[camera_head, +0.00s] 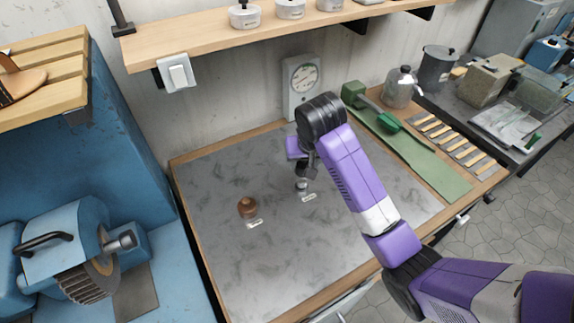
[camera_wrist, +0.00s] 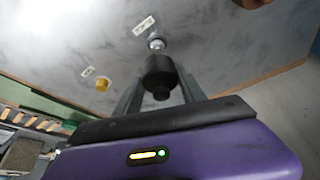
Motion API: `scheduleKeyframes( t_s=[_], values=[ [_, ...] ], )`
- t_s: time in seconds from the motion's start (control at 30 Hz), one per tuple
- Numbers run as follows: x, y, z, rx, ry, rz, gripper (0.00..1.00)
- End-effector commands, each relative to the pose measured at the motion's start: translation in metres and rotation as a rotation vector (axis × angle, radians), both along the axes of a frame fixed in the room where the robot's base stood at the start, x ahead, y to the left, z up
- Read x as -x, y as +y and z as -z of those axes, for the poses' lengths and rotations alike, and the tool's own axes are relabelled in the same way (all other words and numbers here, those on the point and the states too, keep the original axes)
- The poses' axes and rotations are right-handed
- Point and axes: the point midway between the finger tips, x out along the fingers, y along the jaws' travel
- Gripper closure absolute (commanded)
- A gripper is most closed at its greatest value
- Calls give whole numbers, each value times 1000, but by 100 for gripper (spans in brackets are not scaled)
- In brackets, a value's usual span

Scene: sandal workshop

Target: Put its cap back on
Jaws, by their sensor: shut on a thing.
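My gripper (camera_wrist: 160,82) is shut on a black cap (camera_wrist: 158,72), a short cylinder with a narrower knob. In the head view my gripper (camera_head: 308,172) is low over the middle of the grey bench top. A small pale container (camera_head: 302,184) stands just below it, beside a white label. In the wrist view the container (camera_wrist: 156,43) shows just beyond the cap, partly hidden by it. I cannot tell whether cap and container touch.
A brown pot (camera_head: 247,208) stands on the bench (camera_head: 235,270) to the left, by its own label. The wrist view shows a small yellow object (camera_wrist: 102,85) near another label. A dial gauge (camera_head: 302,78) stands behind; a green mat (camera_head: 440,178) lies right.

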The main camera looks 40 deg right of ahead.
Motion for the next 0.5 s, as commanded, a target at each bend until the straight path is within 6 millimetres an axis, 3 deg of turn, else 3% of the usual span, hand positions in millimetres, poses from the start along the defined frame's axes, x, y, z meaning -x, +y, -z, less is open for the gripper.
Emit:
scheduleKeyframes(
  t_s=[0.27,0.5],
  values=[
    [-3,-2,5,2,-1,-44,91],
    [-2,-2,22,1,-1,-42,91]
  ],
)
